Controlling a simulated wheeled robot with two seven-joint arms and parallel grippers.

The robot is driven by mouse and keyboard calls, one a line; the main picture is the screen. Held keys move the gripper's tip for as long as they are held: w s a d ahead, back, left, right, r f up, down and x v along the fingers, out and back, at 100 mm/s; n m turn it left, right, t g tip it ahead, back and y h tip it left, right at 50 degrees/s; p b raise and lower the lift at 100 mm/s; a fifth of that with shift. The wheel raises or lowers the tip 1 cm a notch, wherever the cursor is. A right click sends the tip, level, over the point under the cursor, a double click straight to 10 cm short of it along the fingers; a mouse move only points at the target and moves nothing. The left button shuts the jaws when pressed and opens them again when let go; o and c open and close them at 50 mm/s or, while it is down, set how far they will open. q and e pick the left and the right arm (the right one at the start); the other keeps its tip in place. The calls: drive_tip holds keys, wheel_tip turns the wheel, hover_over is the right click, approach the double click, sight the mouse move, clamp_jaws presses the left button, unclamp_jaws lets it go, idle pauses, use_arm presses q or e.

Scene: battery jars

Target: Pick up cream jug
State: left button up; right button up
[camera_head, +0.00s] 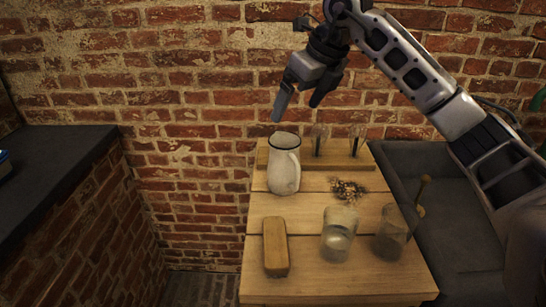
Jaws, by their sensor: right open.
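The cream jug (284,172) stands upright on the wooden table (307,208), toward its back left. It is off-white with a dark rim, and its handle faces right. My right gripper (296,110) is above the jug, close over its rim, with its two fingers apart and pointing down. Nothing shows between the fingers. I cannot tell the exact gap in depth between fingertips and jug. My left gripper does not show.
A wooden block (275,247) lies front left. Two glass jars (338,235) (390,235) stand front right, one with a stick. Behind the jug is a wooden stand (340,161) with glass pieces. A small dark heap (347,190) lies right of the jug. A brick wall (190,120) closes the back.

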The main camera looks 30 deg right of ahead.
drive_tip(key=d, duration=0.2)
approach(286, 146)
drive_tip(key=s+a+f, duration=0.1)
drive_tip(key=a+f, duration=0.1)
drive_tip(key=a, duration=0.1)
drive_tip(key=shift+h, duration=0.4)
drive_tip(key=x, duration=0.1)
drive_tip(key=p+x, duration=0.1)
drive_tip(key=x, duration=0.2)
drive_tip(key=shift+s+f+p, duration=0.25)
drive_tip(key=shift+f+p, duration=0.1)
drive_tip(key=shift+w+f, duration=0.2)
drive_tip(key=shift+f, duration=0.25)
drive_tip(key=c, duration=1.7)
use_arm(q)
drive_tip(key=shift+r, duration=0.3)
use_arm(e)
drive_tip(key=shift+o, duration=0.2)
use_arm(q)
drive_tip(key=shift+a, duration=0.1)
use_arm(e)
drive_tip(key=shift+r, duration=0.15)
